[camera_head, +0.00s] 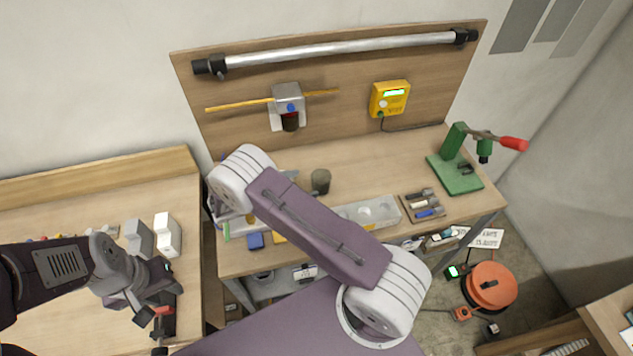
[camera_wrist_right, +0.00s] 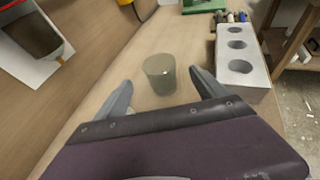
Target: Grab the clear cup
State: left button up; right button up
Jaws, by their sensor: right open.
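The clear cup (camera_head: 321,181) is a small, grey-tinted see-through cup standing upright on the middle wooden bench, just right of my right arm in the head view. In the right wrist view the cup (camera_wrist_right: 159,74) stands ahead of my right gripper (camera_wrist_right: 158,95), between the lines of its two spread fingers and apart from both. My right gripper is open and empty. In the head view it is mostly hidden behind my own arm. My left gripper (camera_head: 160,320) hangs over the left bench, away from the cup; its fingers are too unclear to judge.
A grey block with round holes (camera_wrist_right: 240,62) lies right of the cup. A wooden backboard (camera_head: 350,85) rises behind, with a dispenser (camera_head: 288,105) and a yellow meter (camera_head: 390,98). A green press (camera_head: 458,165) stands at the far right. Bench around the cup (camera_wrist_right: 165,35) is bare.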

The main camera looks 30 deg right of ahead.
aim_at(328, 176)
jog(key=p+x, duration=0.1)
jog(key=x, duration=0.2)
jog(key=shift+w+d+f, duration=0.1)
jog(key=shift+d+f, duration=0.05)
jog(key=shift+d, duration=0.15)
jog(key=p+x, duration=0.2)
jog(key=x, duration=0.1)
jog(key=shift+d, duration=0.4)
jog(key=shift+d+f, duration=0.1)
jog(key=shift+d, duration=0.2)
jog(key=shift+w+d+f, duration=0.15)
jog(key=shift+d+f, duration=0.05)
jog(key=c, duration=1.4)
jog(key=shift+r, duration=0.1)
jog(key=shift+c, duration=0.2)
